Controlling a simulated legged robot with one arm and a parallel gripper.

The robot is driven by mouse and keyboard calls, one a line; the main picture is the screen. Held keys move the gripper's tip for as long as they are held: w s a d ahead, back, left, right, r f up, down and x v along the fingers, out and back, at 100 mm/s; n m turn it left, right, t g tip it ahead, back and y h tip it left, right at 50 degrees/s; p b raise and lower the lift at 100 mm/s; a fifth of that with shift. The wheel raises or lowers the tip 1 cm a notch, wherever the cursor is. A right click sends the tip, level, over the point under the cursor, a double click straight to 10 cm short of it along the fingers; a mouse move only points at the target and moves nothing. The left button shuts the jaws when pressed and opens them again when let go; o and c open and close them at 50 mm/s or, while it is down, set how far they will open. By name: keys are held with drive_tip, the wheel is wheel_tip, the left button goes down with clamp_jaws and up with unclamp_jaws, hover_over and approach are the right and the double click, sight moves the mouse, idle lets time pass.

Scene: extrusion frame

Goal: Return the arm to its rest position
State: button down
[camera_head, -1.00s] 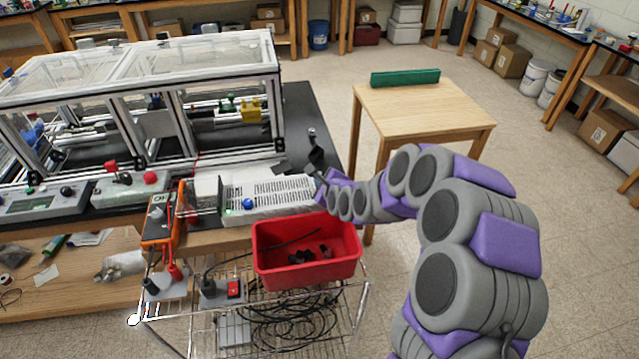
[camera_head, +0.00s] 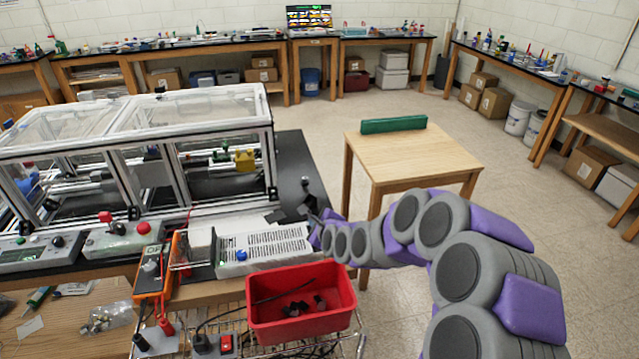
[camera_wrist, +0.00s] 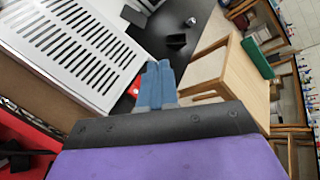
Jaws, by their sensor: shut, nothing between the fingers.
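My arm, grey and purple, reaches in from the lower right in the head view. My gripper (camera_head: 308,212) is at its far end, just right of the white slotted power supply and above the right end of the black bench. In the wrist view my gripper (camera_wrist: 158,80) shows its two blue fingers shut together with nothing between them. The white slotted power supply (camera_head: 265,249) also shows at the upper left of the wrist view (camera_wrist: 70,45). No object is in my gripper.
The extrusion frame (camera_head: 140,150) stands on the black bench at left. A wooden table (camera_head: 410,155) with a green block (camera_head: 394,125) stands beyond my arm. Open floor lies right of it.

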drive_tip(key=shift+s+r+n, duration=0.2)
drive_tip(key=shift+s+n, duration=0.1)
drive_tip(key=s+d+r+n+g+h, duration=0.1)
drive_tip(key=s+d+n+g, duration=0.3)
drive_tip(key=s, duration=1.2)
drive_tip(key=s+d+r+n+g+h, duration=0.2)
drive_tip(key=s+d+n, duration=0.6)
drive_tip(key=s, duration=0.8)
drive_tip(key=s+d+r+n+g+h, duration=0.2)
drive_tip(key=s+d+r+n+g, duration=0.3)
drive_tip(key=s, duration=1.1)
drive_tip(key=d+n+g, duration=0.1)
drive_tip(key=n, duration=0.2)
drive_tip(key=shift+d+n+g, duration=0.3)
drive_tip(key=shift+d+g, duration=0.1)
drive_tip(key=shift+w, duration=0.1)
